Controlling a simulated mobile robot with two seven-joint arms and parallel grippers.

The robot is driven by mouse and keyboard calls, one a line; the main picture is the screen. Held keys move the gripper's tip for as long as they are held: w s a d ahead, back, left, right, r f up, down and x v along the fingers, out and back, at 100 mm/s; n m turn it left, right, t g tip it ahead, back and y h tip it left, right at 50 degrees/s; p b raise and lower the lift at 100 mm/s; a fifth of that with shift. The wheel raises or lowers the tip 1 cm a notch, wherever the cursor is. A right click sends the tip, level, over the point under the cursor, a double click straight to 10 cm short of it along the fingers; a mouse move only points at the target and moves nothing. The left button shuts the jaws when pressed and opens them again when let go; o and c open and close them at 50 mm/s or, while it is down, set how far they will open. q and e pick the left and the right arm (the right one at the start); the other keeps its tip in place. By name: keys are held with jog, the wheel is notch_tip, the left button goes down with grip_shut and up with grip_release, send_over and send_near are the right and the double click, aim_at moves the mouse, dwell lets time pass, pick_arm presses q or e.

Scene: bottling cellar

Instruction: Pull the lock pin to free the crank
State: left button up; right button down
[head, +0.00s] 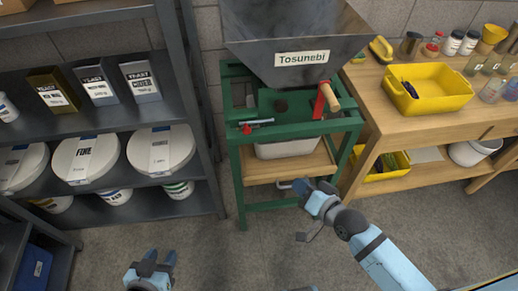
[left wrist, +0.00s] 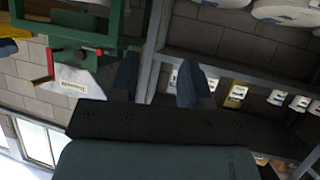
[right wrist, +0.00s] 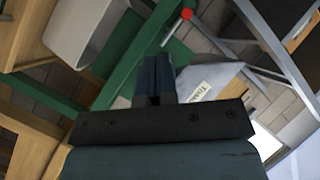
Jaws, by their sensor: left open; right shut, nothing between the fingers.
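The green-framed mill stands in the middle of the head view, with a grey hopper (head: 297,38) labelled Tosunebi. The red crank (head: 320,102) with a wooden handle (head: 330,95) is at its front right. The lock pin (head: 247,129), a red knob by a metal rod, is at the frame's front left. Its red knob also shows at the top of the right wrist view (right wrist: 186,14). My right gripper (head: 314,187) is shut and empty, low in front of the stand, apart from the pin. My left gripper (head: 160,259) is open and empty, low at the front left.
A dark shelf (head: 105,120) with tubs and boxes stands on the left. A wooden bench (head: 400,125) with a yellow bin (head: 432,82), jars and bottles is on the right. A pale tub (head: 288,149) sits under the mill. The floor in front is mostly clear.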

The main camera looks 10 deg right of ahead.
aim_at(259, 135)
pick_arm(q)
notch_tip(259, 135, down, 10)
jog(key=d+b, duration=0.1)
jog(key=b, duration=1.3)
jog(key=shift+w+d+r+h, duration=0.15)
jog(key=shift+w+h, duration=0.15)
pick_arm(e)
jog(key=w+d+f+m+t+y, duration=0.1)
jog(key=w+d+m+t+y, duration=0.1)
jog(key=w+m, duration=0.7)
jog(key=shift+w+t+y, duration=0.3)
jog(key=shift+w+y, duration=0.2)
jog(key=shift+y, duration=0.3)
jog(key=x, duration=1)
jog(key=shift+w+a+b, duration=0.2)
jog(key=shift+b, duration=0.2)
jog(key=shift+w+a+r, duration=0.1)
jog(key=shift+a+r, duration=0.05)
jog(key=shift+a, duration=0.95)
pick_arm(q)
jog(key=shift+d+t, duration=0.1)
jog(key=shift+t, duration=0.2)
pick_arm(e)
jog(key=shift+w+a+r, duration=0.1)
jog(key=shift+w+a, duration=0.05)
jog(key=shift+a, duration=0.5)
jog(key=shift+a, duration=0.1)
